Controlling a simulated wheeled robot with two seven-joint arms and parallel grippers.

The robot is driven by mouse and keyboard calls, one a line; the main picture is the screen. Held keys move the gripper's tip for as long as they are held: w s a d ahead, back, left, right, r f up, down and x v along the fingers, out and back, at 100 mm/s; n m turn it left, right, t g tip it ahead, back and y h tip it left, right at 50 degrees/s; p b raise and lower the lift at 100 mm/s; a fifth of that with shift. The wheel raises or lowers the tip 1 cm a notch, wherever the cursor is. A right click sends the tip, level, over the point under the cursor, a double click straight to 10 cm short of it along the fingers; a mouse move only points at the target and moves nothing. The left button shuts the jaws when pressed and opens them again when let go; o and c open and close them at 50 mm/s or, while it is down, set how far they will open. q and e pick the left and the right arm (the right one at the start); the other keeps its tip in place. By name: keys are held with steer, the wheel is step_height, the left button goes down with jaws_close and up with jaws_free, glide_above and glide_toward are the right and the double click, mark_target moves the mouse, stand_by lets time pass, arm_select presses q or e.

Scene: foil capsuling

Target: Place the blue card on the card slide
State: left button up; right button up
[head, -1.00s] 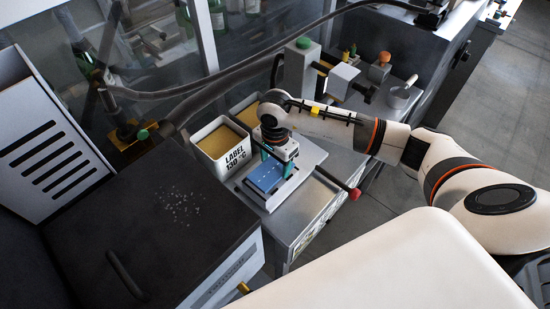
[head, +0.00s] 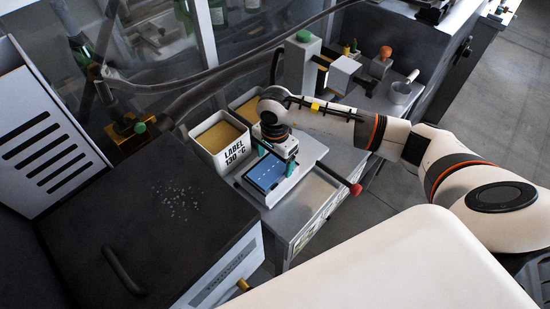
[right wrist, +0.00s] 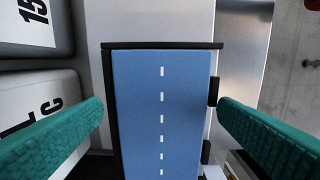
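The blue card (head: 266,171) with a dashed white line lies flat in a dark-edged holder, the card slide (right wrist: 156,46), on a pale platform. In the right wrist view the blue card (right wrist: 162,110) has the black edge along its top and left, and black tabs on its right. My right gripper (head: 276,160) is over the far part of the card. Its teal fingers (right wrist: 161,108) stand apart on both sides of the card, with a small gap on each side. The gripper is open and empty. The card's near end is cut off in the wrist view. My left gripper is not in view.
A labelled white bin (head: 222,140) with yellowish content stands left of the platform, with another bin behind it. A red knob (head: 355,189) sticks out at the right. A dark-topped machine (head: 150,220) fills the left front. A metal pot (head: 402,92) stands at the back right.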

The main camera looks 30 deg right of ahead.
mark_target(275, 164)
steer(key=shift+s+f, duration=0.1)
steer(key=shift+r+p, duration=0.95)
steer(key=shift+p, duration=0.2)
steer(key=shift+r+b, duration=0.45)
steer(key=shift+b, duration=0.45)
step_height(275, 164, up, 11)
steer(key=b, duration=0.3)
steer(key=shift+f, duration=0.2)
steer(key=shift+d, duration=0.1)
